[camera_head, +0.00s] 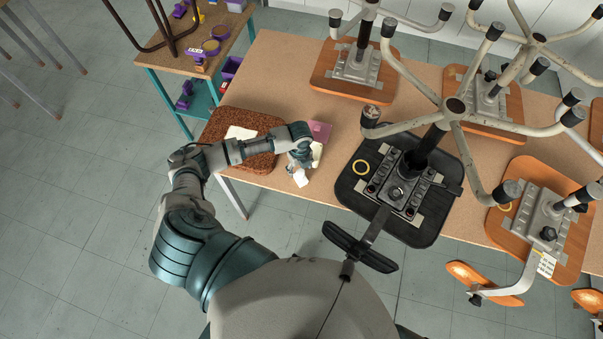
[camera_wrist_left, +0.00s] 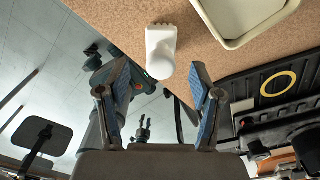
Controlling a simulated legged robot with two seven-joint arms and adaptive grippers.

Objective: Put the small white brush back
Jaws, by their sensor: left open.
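The small white brush (camera_wrist_left: 161,48) lies on the tan table (camera_wrist_left: 110,15) close to its edge in the left wrist view. Its bristle end faces away from me and its rounded end points towards my gripper. My left gripper (camera_wrist_left: 160,80) is open, with its blue-padded fingers to either side of the brush's near end. I cannot tell whether they touch it. In the head view my left gripper (camera_head: 301,163) is over the table's front edge, with the white brush (camera_head: 300,178) just below it. A cream tray (camera_wrist_left: 205,12) lies beside the brush, partly hidden by my gripper in the head view.
A black upturned chair (camera_head: 440,215) stands close to the right of my left gripper. A brown textured seat pad (camera_head: 262,162) lies to the left, partly under my arm. Several wooden upturned chairs fill the table's right side. A pink item (camera_head: 320,130) lies behind my gripper.

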